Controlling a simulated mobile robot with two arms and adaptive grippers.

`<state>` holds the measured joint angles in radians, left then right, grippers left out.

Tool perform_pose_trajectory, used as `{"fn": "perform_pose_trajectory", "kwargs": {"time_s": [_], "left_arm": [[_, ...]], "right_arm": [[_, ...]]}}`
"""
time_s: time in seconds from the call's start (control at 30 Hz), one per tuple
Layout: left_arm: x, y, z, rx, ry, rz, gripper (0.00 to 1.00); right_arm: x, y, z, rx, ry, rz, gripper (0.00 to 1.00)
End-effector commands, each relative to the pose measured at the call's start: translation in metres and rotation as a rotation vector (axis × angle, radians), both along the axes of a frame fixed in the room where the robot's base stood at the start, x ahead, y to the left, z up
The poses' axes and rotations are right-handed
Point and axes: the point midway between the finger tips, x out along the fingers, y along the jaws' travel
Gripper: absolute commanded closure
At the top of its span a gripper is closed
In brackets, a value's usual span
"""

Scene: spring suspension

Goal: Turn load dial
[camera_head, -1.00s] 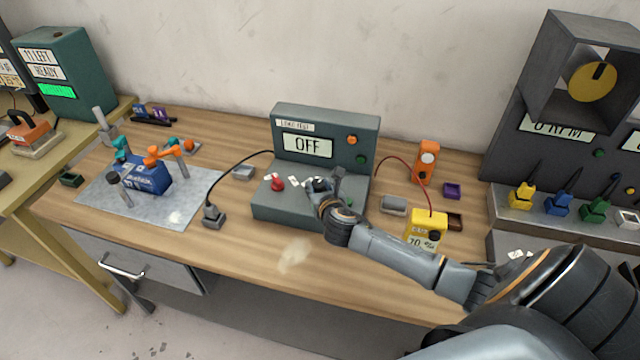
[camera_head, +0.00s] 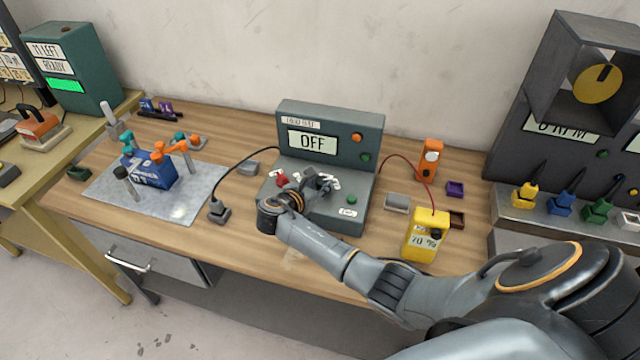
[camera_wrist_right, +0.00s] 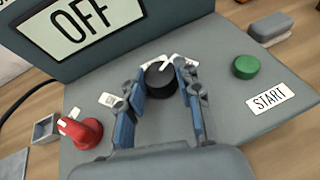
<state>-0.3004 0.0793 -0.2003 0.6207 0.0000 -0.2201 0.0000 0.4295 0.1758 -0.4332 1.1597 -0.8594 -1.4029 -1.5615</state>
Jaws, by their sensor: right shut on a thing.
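The load station (camera_head: 330,122) is a dark green box with a sloped front panel and a display reading "OFF". In the right wrist view its black dial (camera_wrist_right: 161,78) with a white pointer mark sits mid-panel, with white labels behind it. My right gripper (camera_wrist_right: 163,88) has its blue-padded fingers on either side of the dial, shut on it. In the head view the right gripper (camera_head: 312,187) is over the panel and hides most of the dial. A red knob (camera_wrist_right: 80,130) is left of the dial and a green START button (camera_wrist_right: 246,67) is right. My left gripper is out of view.
A yellow meter reading 70 % (camera_head: 426,236) and an orange device (camera_head: 430,160) stand right of the station. A grey mat (camera_head: 170,205) with a blue block (camera_head: 152,171) lies left. A black plug block (camera_head: 219,211) with a cable sits near the panel's left side.

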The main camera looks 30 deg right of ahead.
Motion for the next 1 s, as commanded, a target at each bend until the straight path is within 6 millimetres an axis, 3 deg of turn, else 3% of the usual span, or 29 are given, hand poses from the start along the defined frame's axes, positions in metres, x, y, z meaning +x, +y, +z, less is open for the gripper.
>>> {"fn": "perform_pose_trajectory", "kwargs": {"time_s": [0.57, 0.6, 0.7, 1.0], "left_arm": [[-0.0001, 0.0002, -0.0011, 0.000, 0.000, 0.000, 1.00], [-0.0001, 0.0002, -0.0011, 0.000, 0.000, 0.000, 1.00], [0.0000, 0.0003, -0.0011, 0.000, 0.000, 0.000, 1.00], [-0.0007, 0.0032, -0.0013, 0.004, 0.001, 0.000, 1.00]], "right_arm": [[0.0007, 0.0000, 0.0001, 0.002, -0.001, -0.038, 0.97], [0.0007, 0.0000, 0.0001, 0.002, -0.001, -0.038, 0.64], [0.0007, 0.0000, 0.0000, 0.002, -0.001, -0.038, 0.44], [0.0005, 0.0004, 0.0001, 0.001, 0.000, -0.037, 0.43]]}}
